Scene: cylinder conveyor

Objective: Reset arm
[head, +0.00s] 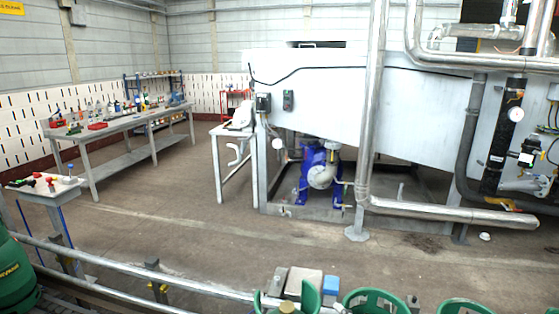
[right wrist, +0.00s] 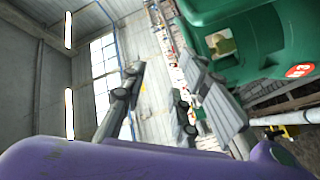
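In the right wrist view my right gripper (right wrist: 165,82) shows its grey finger pads set apart with nothing between them, so it is open. A large green cylinder (right wrist: 255,38) with a red round label is at the upper right, beyond the right-hand finger; I cannot tell whether they touch. A smooth purple surface fills the bottom of that view. Neither gripper shows in the head view. There, a green cylinder (head: 12,278) stands at the lower left edge, and the tops of several green cylinders (head: 375,299) show along the bottom edge.
A metal rail (head: 110,288) runs along the front. A small table (head: 45,190) and a long workbench (head: 125,125) stand at the left. A large white machine (head: 330,95) with steel pipes (head: 368,120) fills the right. The floor (head: 170,215) between is open.

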